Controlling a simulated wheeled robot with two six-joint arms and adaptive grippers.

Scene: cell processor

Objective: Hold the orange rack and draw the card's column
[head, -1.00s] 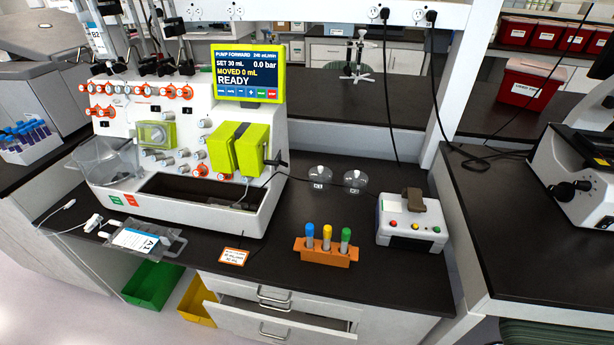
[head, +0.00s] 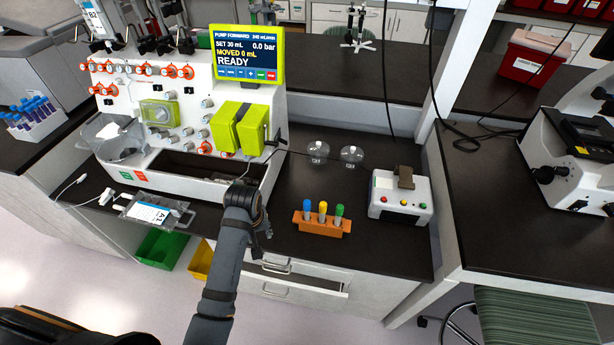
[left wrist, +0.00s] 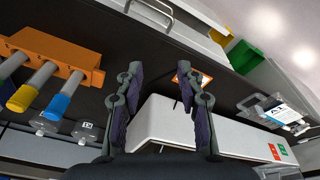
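The orange rack (head: 318,226) stands on the dark bench in the head view. It holds three tubes with blue (head: 307,205), yellow (head: 322,207) and green (head: 339,210) caps. The rack also shows at the left of the left wrist view (left wrist: 62,54). My left gripper (head: 260,222) is over the bench, left of the rack and apart from it. In the left wrist view its fingers (left wrist: 160,72) are spread and empty. The orange-edged card (left wrist: 200,78) lies partly behind one finger there; my arm hides it in the head view. My right gripper is not in view.
The white machine (head: 180,180) with its READY screen (head: 248,54) stands behind and left. A small white device (head: 401,200) sits right of the rack, two clear flasks (head: 318,151) behind it. A bag (head: 152,211) lies at left. A drawer (head: 300,283) juts out below.

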